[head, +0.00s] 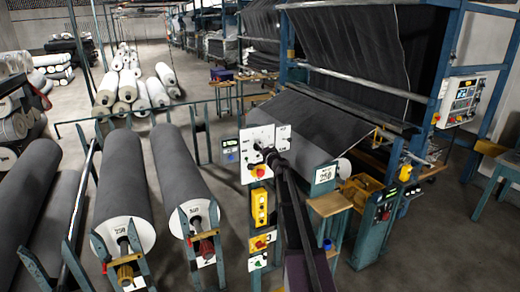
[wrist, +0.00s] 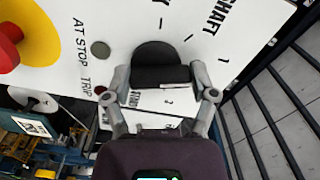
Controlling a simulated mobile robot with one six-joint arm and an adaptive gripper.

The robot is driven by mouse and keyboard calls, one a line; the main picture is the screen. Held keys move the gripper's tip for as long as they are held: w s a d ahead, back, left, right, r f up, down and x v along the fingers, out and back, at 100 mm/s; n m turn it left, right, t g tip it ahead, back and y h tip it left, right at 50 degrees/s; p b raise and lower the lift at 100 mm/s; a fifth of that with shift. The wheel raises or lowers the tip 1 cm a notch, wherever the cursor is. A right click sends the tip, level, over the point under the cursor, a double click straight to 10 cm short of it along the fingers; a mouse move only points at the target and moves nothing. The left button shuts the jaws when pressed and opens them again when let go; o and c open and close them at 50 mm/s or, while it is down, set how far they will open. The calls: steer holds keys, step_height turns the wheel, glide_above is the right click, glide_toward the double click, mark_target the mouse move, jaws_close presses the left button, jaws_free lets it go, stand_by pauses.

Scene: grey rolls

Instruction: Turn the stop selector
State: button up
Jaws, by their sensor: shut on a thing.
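The stop selector is a black rounded knob (wrist: 158,62) with a white mark, on a white panel (wrist: 125,20) with printed ticks and lettering. In the wrist view my gripper (wrist: 160,76) has one finger on each side of the knob and is shut on it. In the head view the same white panel (head: 250,136) stands upright at the centre. My gripper (head: 268,155) is at its face there, and my arm hides the knob.
A red button (wrist: 8,42) on a yellow disc sits left of the knob in the wrist view. Below the panel is a yellow button box (head: 260,207).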

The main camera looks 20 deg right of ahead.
steer(key=shift+w, duration=0.1)
steer(key=o, duration=1)
steer(key=s, duration=1.2)
steer(key=shift+d, duration=0.2)
